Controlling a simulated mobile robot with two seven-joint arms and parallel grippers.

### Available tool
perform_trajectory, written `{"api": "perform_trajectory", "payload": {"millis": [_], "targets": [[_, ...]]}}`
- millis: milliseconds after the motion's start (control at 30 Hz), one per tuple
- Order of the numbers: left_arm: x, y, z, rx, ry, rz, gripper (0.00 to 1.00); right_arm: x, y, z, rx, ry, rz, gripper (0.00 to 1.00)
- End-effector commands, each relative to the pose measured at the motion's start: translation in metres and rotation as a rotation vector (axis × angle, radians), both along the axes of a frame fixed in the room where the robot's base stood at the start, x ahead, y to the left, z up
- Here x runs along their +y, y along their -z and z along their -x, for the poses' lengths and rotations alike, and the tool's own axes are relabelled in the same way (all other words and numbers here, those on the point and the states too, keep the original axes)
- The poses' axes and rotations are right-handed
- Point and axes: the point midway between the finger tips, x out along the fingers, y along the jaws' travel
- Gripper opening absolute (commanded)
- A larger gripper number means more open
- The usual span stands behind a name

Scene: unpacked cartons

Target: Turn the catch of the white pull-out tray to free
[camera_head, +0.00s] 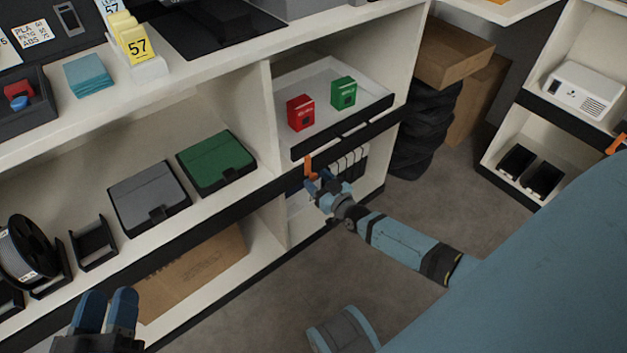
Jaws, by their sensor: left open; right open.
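The white pull-out tray (322,82) sits in the upper right shelf bay, with a black front edge. A red box (300,113) and a green box (343,93) stand on it. An orange catch (308,166) hangs just below the left part of the tray's front. My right gripper (325,183) is open at the catch, its fingers just below and in front of it; I cannot tell whether they touch it. My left gripper (106,308) is open and empty at the lower left, well away from the tray.
A grey case (149,196) and a green case (216,162) lie on the middle shelf to the left. A cardboard box (195,272) lies below. Black tyre-like objects (425,130) and cartons (455,52) stand right of the shelf. The floor in front is clear.

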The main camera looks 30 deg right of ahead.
Motion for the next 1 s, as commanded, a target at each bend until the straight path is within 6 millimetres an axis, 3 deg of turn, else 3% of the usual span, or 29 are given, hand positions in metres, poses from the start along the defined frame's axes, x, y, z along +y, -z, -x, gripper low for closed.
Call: {"api": "perform_trajectory", "payload": {"millis": [200, 500, 533, 733, 1000], "targets": [[-0.001, 0.011, 0.000, 0.030, 0.010, -0.018, 0.43, 0.002, 0.001, -0.020, 0.001, 0.000, 0.001, 0.54], [-0.001, 0.012, 0.000, 0.034, 0.012, -0.019, 0.43, 0.002, 0.000, -0.023, 0.001, 0.000, 0.001, 0.54], [-0.001, 0.012, 0.000, 0.034, 0.012, -0.019, 0.43, 0.002, 0.000, -0.023, 0.001, 0.000, 0.001, 0.52], [-0.001, 0.012, 0.000, 0.034, 0.012, -0.019, 0.43, 0.002, 0.000, -0.022, 0.001, 0.000, 0.001, 0.06], [-0.001, 0.007, 0.000, 0.028, 0.010, -0.017, 0.43, 0.002, -0.001, -0.022, 0.000, 0.000, 0.019, 0.06]]}}
